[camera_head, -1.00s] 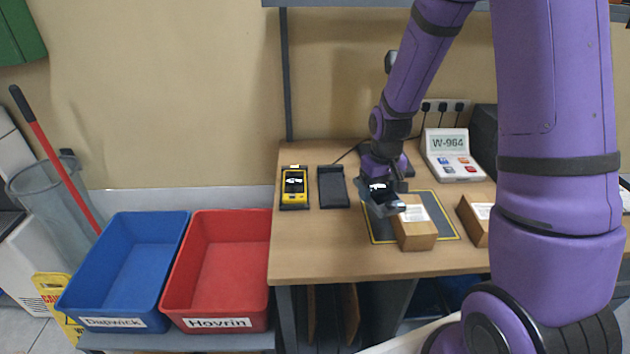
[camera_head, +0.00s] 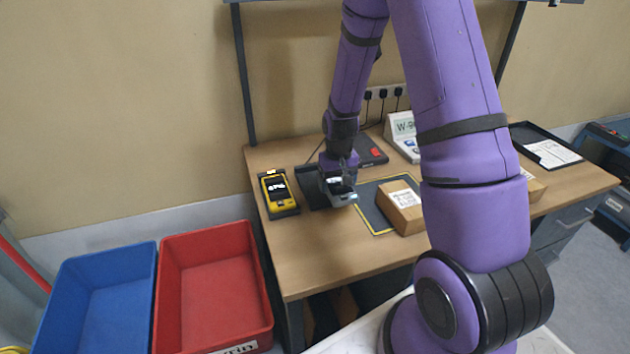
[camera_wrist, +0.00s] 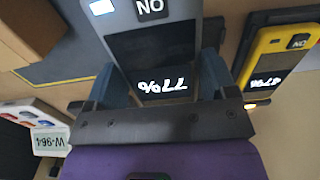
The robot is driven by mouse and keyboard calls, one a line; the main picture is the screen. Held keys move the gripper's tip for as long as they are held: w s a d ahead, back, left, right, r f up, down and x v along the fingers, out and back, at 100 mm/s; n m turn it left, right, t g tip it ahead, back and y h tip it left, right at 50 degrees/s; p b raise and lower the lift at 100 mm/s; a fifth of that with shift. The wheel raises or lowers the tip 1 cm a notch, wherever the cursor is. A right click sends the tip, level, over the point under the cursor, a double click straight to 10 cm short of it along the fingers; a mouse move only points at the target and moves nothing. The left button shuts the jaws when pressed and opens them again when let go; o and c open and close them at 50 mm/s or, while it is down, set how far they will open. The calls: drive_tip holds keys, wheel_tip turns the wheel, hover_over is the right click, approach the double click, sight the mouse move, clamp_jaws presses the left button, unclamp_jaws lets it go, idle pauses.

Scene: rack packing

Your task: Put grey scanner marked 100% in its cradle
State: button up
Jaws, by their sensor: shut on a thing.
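My gripper (camera_head: 340,183) is shut on a grey scanner (camera_head: 345,199), above the desk between the empty black cradle and the mat. In the wrist view the scanner (camera_wrist: 154,50) lies between the two fingers (camera_wrist: 158,82). Its dark screen appears to read 77%, upside down, not 100%, and a label reads NO. The empty black cradle (camera_head: 308,186) is just left of the gripper in the head view, partly hidden by it. I cannot tell whether the scanner touches the cradle.
A yellow scanner (camera_head: 275,187) sits in a black cradle at the left. A cardboard box (camera_head: 397,217) stands on the yellow-edged mat (camera_head: 372,215). A W-964 display (camera_head: 402,127) stands behind. Red (camera_head: 164,297) and blue (camera_head: 62,290) bins are left of the desk.

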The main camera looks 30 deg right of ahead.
hover_over(316, 187)
drive_tip(key=shift+s+f, duration=0.2)
drive_tip(key=shift+f, duration=0.15)
drive_tip(key=shift+w+f, duration=0.15)
drive_tip(key=shift+f, duration=1.6)
drive_tip(key=shift+f, duration=0.15)
